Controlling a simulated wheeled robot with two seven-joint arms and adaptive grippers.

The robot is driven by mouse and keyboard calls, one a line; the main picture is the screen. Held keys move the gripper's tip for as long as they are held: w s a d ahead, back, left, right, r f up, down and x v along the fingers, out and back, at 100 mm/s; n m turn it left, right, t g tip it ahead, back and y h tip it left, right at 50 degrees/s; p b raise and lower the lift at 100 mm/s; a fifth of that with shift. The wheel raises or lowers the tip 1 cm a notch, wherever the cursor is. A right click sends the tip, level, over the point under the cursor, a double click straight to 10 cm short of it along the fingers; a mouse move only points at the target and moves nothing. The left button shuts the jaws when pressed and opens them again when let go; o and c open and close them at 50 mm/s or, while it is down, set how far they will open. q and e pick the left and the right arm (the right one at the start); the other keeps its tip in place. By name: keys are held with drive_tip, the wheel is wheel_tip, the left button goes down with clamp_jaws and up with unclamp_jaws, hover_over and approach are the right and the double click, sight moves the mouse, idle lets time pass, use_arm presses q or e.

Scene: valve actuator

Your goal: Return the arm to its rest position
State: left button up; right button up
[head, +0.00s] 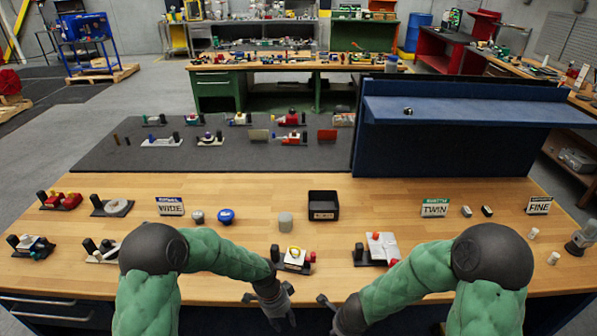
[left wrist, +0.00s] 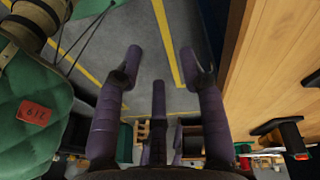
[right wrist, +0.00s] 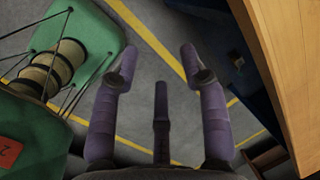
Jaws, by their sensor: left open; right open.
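Two green-sleeved arms of mine reach in from the bottom of the head view. My left gripper (head: 277,306) hangs at the front edge of the wooden workbench (head: 330,210), low and near the middle. In the left wrist view its purple fingers (left wrist: 160,85) are spread and empty over the grey floor, with the bench edge to the right. My right gripper shows only partly in the head view, low beside its forearm. In the right wrist view its purple fingers (right wrist: 158,90) are spread and empty over the floor, with the bench edge at the right.
Close to the arms on the bench are a valve unit with a yellow top (head: 294,254) and a white-topped unit (head: 380,248). A black bin (head: 323,205), grey cylinder (head: 286,222) and WIDE, TWIN and FINE signs stand behind. A blue shelf (head: 470,110) rises at back right.

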use_arm(q)
drive_tip(key=s+a+f+n+b, duration=0.2)
drive_tip(key=s+f+n+b, duration=0.1)
drive_tip(key=s+f+n, duration=0.5)
drive_tip(key=s+a+f+n+t+h+b, duration=0.1)
drive_tip(key=s+a+f+n+b, duration=0.2)
drive_tip(key=s+f+n, duration=0.6)
drive_tip(key=shift+s+a+f+n+h, duration=0.15)
drive_tip(key=shift+s+f+n+h, duration=0.25)
drive_tip(key=shift+s, duration=0.55)
use_arm(e)
drive_tip(key=s+a+f+n+g+y, duration=0.2)
drive_tip(key=s+a+f+n+y, duration=0.1)
drive_tip(key=s+f+n, duration=1.2)
wheel_tip(320, 180, down, 4)
drive_tip(key=shift+r+n, duration=0.1)
drive_tip(key=shift+n, duration=1.1)
